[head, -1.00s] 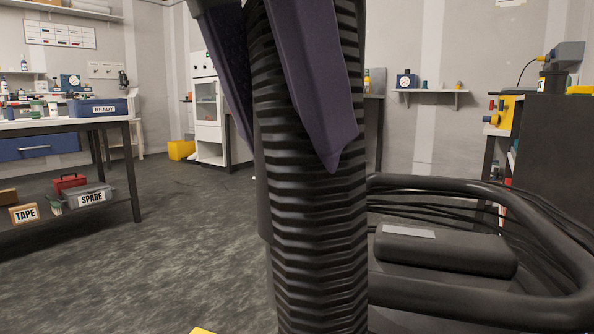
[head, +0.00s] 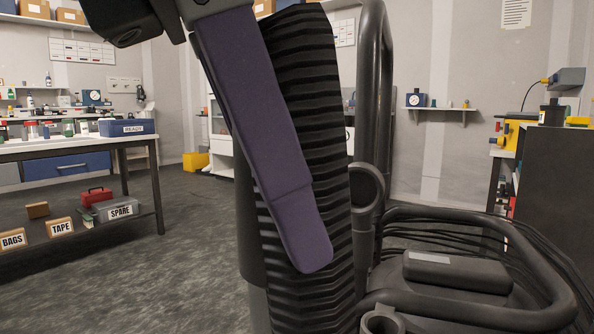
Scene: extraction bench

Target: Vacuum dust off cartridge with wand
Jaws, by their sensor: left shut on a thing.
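My left gripper (head: 300,255) fills the middle of the head view, very close to the camera. One long purple finger shows, slanting down from the black wrist at the upper left. It lies across a thick black ribbed piece that looks like the wand's ribbed grip or hose (head: 320,150). The gripper is shut on this piece, which stands nearly upright, a little tilted. The other finger is hidden behind it. I cannot make out the cartridge or any dust. My right gripper is not in view.
A black tubular frame (head: 470,215) with a dark block (head: 457,271) and cables stands at the lower right. At left is a workbench (head: 80,150) with a READY box (head: 127,127) on it and labelled boxes below. A dark cabinet (head: 555,180) stands at right. The floor between is bare.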

